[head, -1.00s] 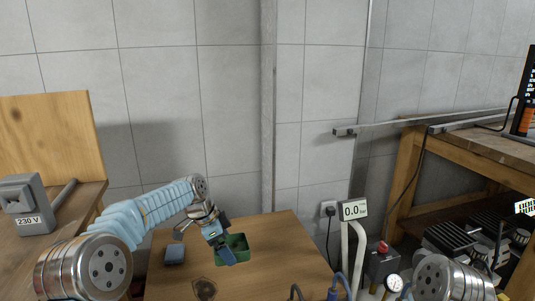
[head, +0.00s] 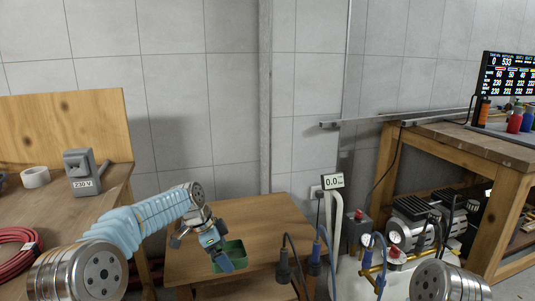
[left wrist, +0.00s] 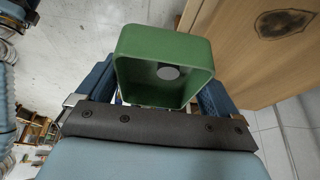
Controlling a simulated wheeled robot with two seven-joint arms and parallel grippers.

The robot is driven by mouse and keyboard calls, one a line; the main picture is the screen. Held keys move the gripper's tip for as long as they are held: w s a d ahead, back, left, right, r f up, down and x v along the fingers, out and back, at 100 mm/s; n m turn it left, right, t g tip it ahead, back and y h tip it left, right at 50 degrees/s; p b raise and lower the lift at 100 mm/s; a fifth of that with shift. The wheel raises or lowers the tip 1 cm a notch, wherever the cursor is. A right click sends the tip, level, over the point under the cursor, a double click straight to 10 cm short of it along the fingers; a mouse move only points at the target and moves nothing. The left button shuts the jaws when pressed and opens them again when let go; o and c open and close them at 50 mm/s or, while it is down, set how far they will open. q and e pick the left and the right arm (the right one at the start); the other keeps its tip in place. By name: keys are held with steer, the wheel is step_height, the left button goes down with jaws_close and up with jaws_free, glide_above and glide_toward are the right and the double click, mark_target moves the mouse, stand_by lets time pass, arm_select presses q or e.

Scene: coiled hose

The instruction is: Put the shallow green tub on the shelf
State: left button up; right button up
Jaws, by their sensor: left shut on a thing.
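The shallow green tub (head: 234,247) is held by my left gripper (head: 222,247), low in the middle of the head view, in front of the small wooden table. In the left wrist view the tub (left wrist: 165,98) sits between the two blue fingers (left wrist: 155,95). Its inside faces the camera and shows a pale round spot. I cannot make out a clearly marked shelf. My right gripper is not in view; only a metal arm joint shows at lower right.
The small wooden table (head: 265,216) has a clear top. A left bench holds a 230 V box (head: 82,172), a tape roll (head: 36,177) and a red coiled hose (head: 15,252). Cables (head: 318,262) hang in front. A compressor (head: 412,222) stands near the right workbench (head: 465,143).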

arm_select(q)
steer(key=shift+d+f+n, duration=0.2)
steer(key=shift+f+n, duration=0.2)
steer(key=shift+f, duration=0.35)
steer(key=shift+s+f, duration=0.25)
steer(key=s+a+f+n+t+y, duration=0.1)
steer(key=s+a+f+n+y, duration=0.1)
steer(key=s+a+f+n, duration=0.2)
steer(key=s+a+f+n+t+y, duration=0.2)
steer(key=s+a+f+n, duration=0.2)
steer(key=s+n, duration=0.5)
steer(key=shift+s+f+n, duration=0.3)
steer(key=shift+s+f, duration=0.3)
steer(key=shift+f, duration=0.15)
